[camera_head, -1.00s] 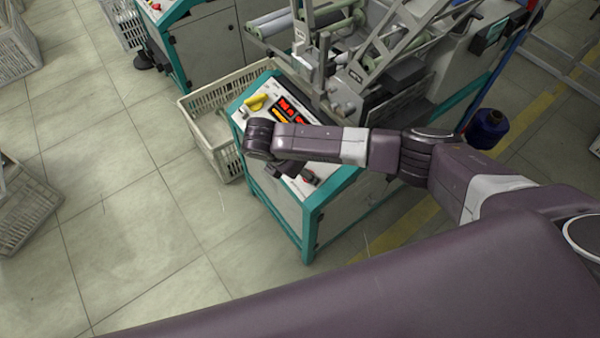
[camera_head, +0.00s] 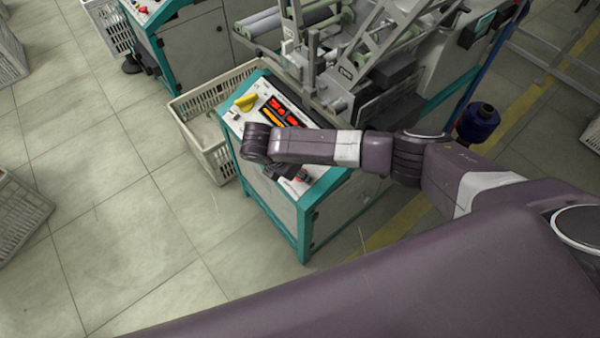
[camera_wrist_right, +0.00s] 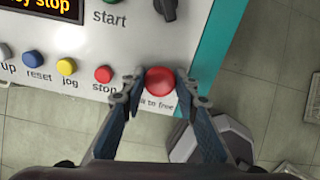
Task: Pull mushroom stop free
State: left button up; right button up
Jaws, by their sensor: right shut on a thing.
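The red mushroom stop (camera_wrist_right: 160,81) is a round button at the panel's edge, beside a partly covered label ending in "to free". In the right wrist view, the fingertips of my right gripper (camera_wrist_right: 158,92) are on either side of it, shut on it. The button is still at the panel; whether it is raised cannot be told. In the head view my right wrist covers part of the control panel (camera_head: 235,119), and the gripper is mostly hidden below it. My left gripper is not in view.
The panel has a red stop button (camera_wrist_right: 103,74), a green start button (camera_wrist_right: 111,2), a black knob (camera_wrist_right: 166,8) and several other buttons. A lit display (camera_head: 283,112) is beside my wrist. A beige crate (camera_head: 196,143) stands left of the machine. Open floor lies in front.

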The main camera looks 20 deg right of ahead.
grip_shut()
jog(key=shift+a+r+p, duration=0.15)
jog(key=shift+r+p, duration=0.2)
jog(key=shift+p, duration=0.1)
jog(key=o, duration=1.1)
grip_release()
jog(key=shift+f, duration=0.1)
jog(key=shift+c, duration=0.2)
jog(key=p+v, duration=0.8)
